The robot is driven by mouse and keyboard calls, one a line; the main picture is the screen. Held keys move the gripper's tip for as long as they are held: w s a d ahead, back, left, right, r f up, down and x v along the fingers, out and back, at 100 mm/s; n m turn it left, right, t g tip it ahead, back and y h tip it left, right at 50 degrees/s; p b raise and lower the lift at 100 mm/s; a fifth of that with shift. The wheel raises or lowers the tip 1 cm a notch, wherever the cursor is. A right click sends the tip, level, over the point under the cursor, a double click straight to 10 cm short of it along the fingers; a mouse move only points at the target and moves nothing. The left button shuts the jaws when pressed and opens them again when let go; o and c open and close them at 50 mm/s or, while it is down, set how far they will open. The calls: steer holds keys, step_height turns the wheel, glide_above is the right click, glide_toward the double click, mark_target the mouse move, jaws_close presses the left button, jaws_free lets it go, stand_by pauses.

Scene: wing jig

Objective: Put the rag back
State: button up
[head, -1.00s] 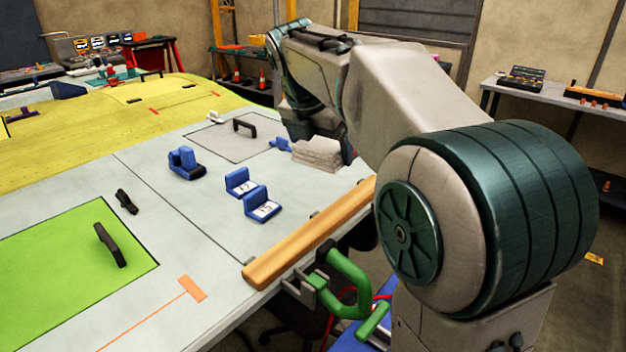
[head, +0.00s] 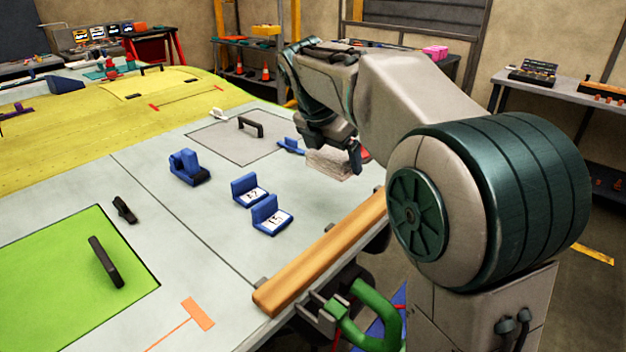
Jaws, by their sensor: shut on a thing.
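The rag (head: 330,162) is a pale, folded, layered cloth near the far right edge of the wing panel, just beneath my gripper. My gripper (head: 338,150) is shut on the rag. The arm links and the gripper hide part of the rag. Whether the rag touches the surface below cannot be told from this view.
On the grey panel stand two blue angle blocks with labels (head: 270,217), a blue clamp-like tool (head: 187,167), a small blue tool (head: 291,146) and a black handle (head: 250,127). A wooden rail (head: 320,252) with a green clamp (head: 372,320) lines the near edge.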

mark_target(311, 163)
steer(key=a+f, duration=0.1)
steer(key=w+a+f, duration=0.1)
steer(key=a, duration=0.1)
steer(key=a+f, duration=0.1)
steer(key=shift+w+a, duration=0.15)
steer(key=shift+w, duration=0.2)
steer(key=shift+f, duration=1.9)
steer(key=shift+f, duration=0.15)
steer(key=o, duration=0.7)
steer(key=p+v, duration=0.1)
steer(key=v, duration=1.1)
